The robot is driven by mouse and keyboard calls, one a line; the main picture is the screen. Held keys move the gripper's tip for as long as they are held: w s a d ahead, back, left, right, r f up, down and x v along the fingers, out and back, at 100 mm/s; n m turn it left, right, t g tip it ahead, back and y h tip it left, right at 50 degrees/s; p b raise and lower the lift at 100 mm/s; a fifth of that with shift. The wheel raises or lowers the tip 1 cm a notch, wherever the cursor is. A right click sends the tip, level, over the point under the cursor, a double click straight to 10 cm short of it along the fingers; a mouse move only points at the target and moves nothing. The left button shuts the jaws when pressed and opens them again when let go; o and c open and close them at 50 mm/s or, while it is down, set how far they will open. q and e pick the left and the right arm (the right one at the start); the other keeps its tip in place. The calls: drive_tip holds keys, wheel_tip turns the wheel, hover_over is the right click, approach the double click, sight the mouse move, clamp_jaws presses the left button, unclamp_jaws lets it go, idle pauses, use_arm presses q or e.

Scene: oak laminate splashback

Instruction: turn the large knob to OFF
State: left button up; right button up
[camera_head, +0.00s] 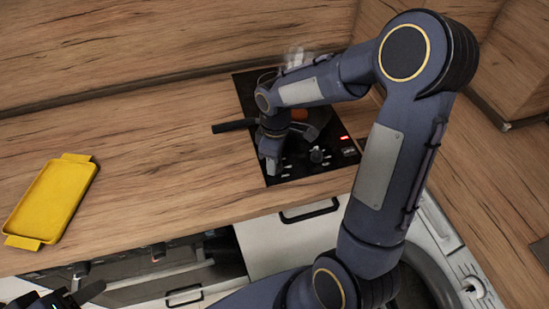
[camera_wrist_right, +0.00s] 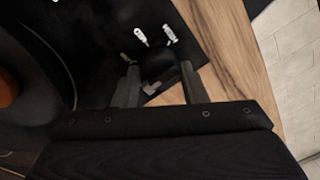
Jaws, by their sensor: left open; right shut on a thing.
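The black hob (camera_head: 250,95) is set in the wooden worktop, with white markings and a red light along its front part. My right gripper (camera_head: 271,167) is over the hob's front left corner. In the right wrist view, its two fingers (camera_wrist_right: 158,85) are shut on a dark knob (camera_wrist_right: 158,62) near the hob's edge. White marks show just beyond this knob; where its pointer stands cannot be told. Another dark knob (camera_head: 316,155) stands further right on the hob. My left gripper (camera_head: 76,294) is open and empty at the bottom left, away from the hob.
A dark pan with its handle (camera_head: 232,126) pointing left sits on the hob, partly behind my right arm. Something orange (camera_head: 300,115) shows in it. A clear glass-like object (camera_head: 294,56) is behind. A yellow tray (camera_head: 48,203) lies left; the worktop between is clear.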

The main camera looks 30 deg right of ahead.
drive_tip(key=shift+w+r, duration=0.1)
drive_tip(key=o, duration=1)
drive_tip(key=shift+c, duration=0.2)
wheel_tip(320, 180, up, 8)
drive_tip(key=shift+w+d+f, duration=0.1)
drive_tip(key=shift+d+f, duration=0.05)
drive_tip(key=shift+s+r, duration=0.3)
drive_tip(key=s+a+r+m+t+y, duration=0.1)
drive_tip(key=s+a+m+t, duration=0.1)
drive_tip(key=s+m, duration=0.3)
drive_tip(key=s+a+r+m+t+y, duration=0.2)
drive_tip(key=s+m+t, duration=0.2)
drive_tip(key=s, duration=0.8)
drive_tip(key=shift+a+r+m, duration=0.25)
drive_tip(key=shift+a+m, duration=0.05)
drive_tip(key=shift+m, duration=0.4)
